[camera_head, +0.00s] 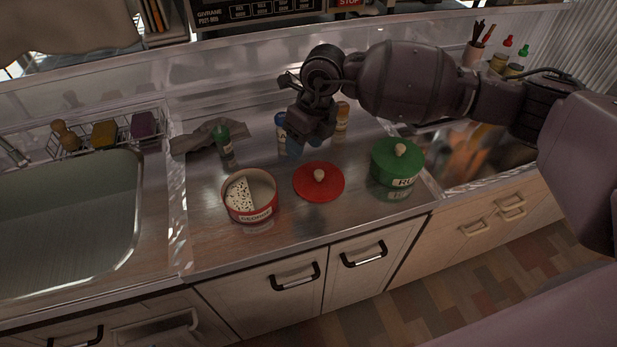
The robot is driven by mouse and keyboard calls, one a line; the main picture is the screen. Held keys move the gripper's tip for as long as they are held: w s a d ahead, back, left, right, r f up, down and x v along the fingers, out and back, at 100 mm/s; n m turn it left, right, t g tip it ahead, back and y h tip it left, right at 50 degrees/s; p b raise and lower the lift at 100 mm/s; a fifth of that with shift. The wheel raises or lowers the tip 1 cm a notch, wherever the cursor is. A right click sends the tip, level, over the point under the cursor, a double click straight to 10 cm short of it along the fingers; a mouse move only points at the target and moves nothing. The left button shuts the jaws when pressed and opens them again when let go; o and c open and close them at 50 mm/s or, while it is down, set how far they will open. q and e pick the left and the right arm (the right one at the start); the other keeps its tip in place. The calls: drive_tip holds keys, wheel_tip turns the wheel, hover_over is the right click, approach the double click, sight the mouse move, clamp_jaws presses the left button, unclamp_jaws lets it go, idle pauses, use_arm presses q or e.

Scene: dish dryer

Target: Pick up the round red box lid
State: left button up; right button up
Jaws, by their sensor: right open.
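The round red lid (309,189) lies flat on the metal counter and has a pale round knob on top. The open round red box (252,209) stands to its left, with a white speckled piece inside and a label on its front. My right gripper (300,146) is open and empty, above the counter just behind the lid and apart from it. Its arm comes in from the right. My left gripper is not in view.
A green lidded box (398,170) stands right of the lid. Small bottles (342,122) and (281,130) stand behind, beside my gripper. A green-capped bottle (225,146) and grey cloth (196,140) are at the left. The sink (70,215) is far left. The counter's front strip is clear.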

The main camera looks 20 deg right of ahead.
drive_tip(key=d+m+h, duration=0.1)
drive_tip(key=d+h, duration=0.1)
drive_tip(key=d, duration=0.2)
hover_over(319, 172)
drive_tip(key=f, duration=0.4)
drive_tip(key=s+f, duration=0.1)
drive_tip(key=shift+f+b, duration=0.4)
drive_tip(key=shift+w+f+b, duration=0.25)
drive_tip(key=shift+f+b, duration=0.05)
drive_tip(key=shift+f, duration=1.05)
drive_tip(key=shift+w+f+b, duration=0.2)
drive_tip(key=shift+f+b, duration=0.05)
drive_tip(key=shift+f, duration=1.1)
drive_tip(key=shift+c, duration=0.5)
drive_tip(key=c, duration=0.9)
